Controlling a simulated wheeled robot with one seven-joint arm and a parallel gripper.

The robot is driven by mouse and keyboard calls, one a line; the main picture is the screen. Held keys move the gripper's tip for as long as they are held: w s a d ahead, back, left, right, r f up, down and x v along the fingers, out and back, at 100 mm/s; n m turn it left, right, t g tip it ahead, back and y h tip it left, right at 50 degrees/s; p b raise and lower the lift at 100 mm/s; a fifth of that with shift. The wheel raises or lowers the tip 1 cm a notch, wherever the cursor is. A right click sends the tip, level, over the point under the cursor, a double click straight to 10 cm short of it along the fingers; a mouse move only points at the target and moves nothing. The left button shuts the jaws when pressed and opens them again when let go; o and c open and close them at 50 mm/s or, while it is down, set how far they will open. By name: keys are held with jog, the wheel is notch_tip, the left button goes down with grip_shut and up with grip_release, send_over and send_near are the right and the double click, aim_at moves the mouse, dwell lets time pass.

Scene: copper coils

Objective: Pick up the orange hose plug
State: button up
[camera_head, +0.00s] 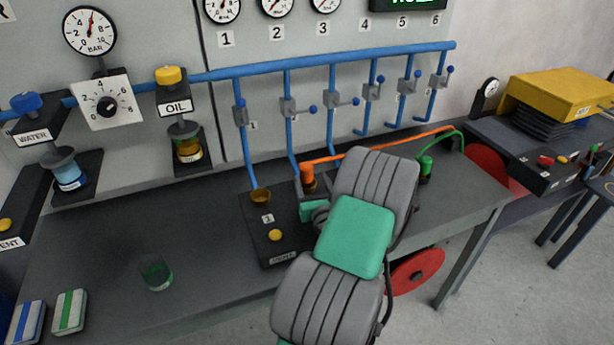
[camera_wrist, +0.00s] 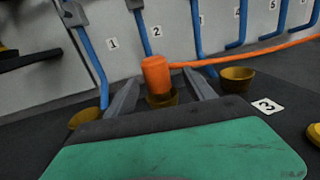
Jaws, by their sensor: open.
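In the wrist view the plug (camera_wrist: 156,74) sits in or over a brass cup (camera_wrist: 163,98). My gripper (camera_wrist: 162,90) is open, with one finger on each side of the plug and cup. Whether the fingers touch the plug cannot be told. In the head view my arm hides most of my gripper.
A brass cup (camera_wrist: 236,80) stands right of the plug, near label 3. Blue pipes (camera_head: 332,120) come down behind. A green plug (camera_head: 426,166) with a green hose is further right. A green glass (camera_head: 156,272) stands on the open left part of the bench (camera_head: 110,225).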

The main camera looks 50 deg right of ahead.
aim_at(305, 167)
jog(key=p+x, duration=0.2)
jog(key=x, duration=0.5)
jog(key=shift+w+a, duration=0.15)
jog(key=shift+w, duration=0.05)
jog(key=shift+c, duration=0.5)
grip_shut()
